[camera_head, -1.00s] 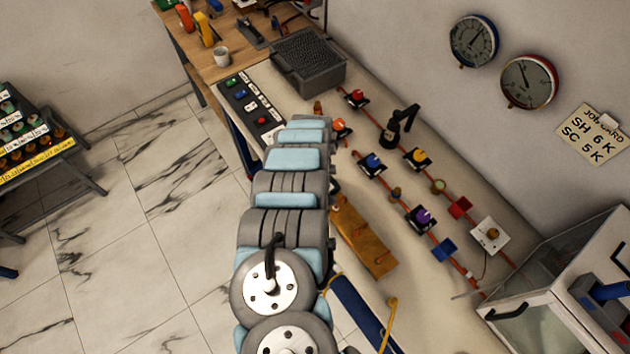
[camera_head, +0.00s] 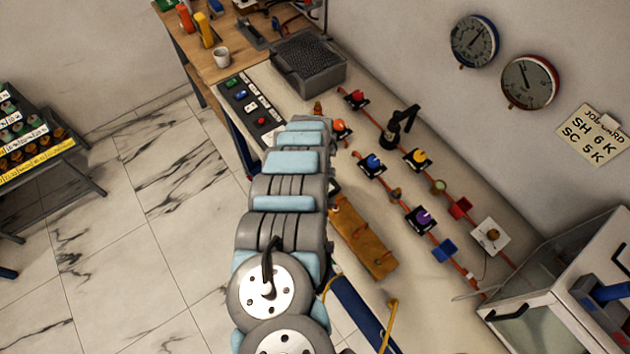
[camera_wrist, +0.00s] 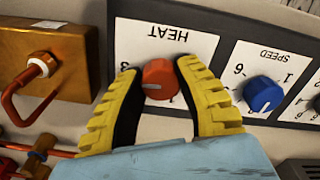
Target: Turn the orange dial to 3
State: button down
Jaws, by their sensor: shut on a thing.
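The orange dial (camera_wrist: 160,79) sits on a white plate marked HEAT (camera_wrist: 135,38), which appears upside down in the wrist view. A small pale mark shows on the dial's lower side. My gripper (camera_wrist: 158,72) has its yellow and black fingers on either side of the dial and is shut on it. In the head view my arm hides the dial and the gripper.
A blue dial (camera_wrist: 262,94) on a SPEED plate (camera_wrist: 272,62) is just right of my right finger. An orange-brown box (camera_wrist: 62,45) with a bent copper pipe stands at the left. Several coloured knobs and red pipes lie along the bench (camera_head: 300,100) in the head view.

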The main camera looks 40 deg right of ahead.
jog(key=shift+a, duration=0.1)
dwell(0.3)
jog(key=c, duration=0.7)
grip_release()
jog(key=shift+a, duration=0.1)
jog(key=shift+o, duration=0.2)
jog(key=shift+r, duration=0.1)
notch_tip(320, 180, up, 9)
jog(key=shift+w+f, duration=0.1)
jog(key=shift+w, duration=0.05)
jog(key=shift+r, duration=1.5)
